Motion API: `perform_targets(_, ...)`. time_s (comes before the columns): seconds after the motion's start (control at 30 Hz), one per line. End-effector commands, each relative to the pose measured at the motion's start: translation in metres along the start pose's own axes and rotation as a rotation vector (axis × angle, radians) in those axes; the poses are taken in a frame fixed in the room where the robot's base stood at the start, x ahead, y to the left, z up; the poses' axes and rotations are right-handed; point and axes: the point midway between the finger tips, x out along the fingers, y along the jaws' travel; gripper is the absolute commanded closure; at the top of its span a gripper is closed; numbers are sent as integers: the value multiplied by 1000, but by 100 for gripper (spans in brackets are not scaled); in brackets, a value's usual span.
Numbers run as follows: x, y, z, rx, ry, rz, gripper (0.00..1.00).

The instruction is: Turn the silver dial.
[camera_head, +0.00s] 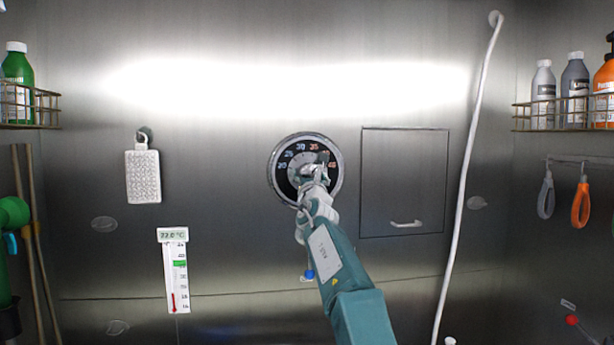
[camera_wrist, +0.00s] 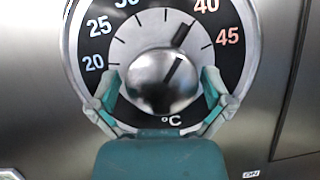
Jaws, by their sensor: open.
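The silver dial (camera_wrist: 160,82) is a round knob with a dark pointer line, in the middle of a black temperature scale (camera_wrist: 213,58) marked 20 to 45 and °C. Its pointer line points up and right, toward the 40. My gripper (camera_wrist: 160,88) is open, with one finger on each side of the knob. I cannot tell whether the fingers touch it. In the head view my gripper (camera_head: 315,172) is in front of the scale (camera_head: 284,160) and hides most of the knob.
A wall panel with a handle (camera_head: 405,190) is right of the dial. A white hose (camera_head: 463,185) hangs further right. A thermometer (camera_head: 175,270) and a white brush pad (camera_head: 143,176) hang to the left. Bottle racks (camera_head: 48,107) are at both sides.

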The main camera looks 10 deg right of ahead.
Motion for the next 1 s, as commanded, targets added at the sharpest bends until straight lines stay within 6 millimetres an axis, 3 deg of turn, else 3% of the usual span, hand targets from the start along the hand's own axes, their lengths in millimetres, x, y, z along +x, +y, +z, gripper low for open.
perform_targets(0.03,0,0,0,0,0,0,9)
perform_targets(0.17,0,0,0,0,0,0,67)
perform_targets(0.2,0,0,-1,0,1,0,72)
perform_targets(1.0,1,1,-3,-117,2,45,72)
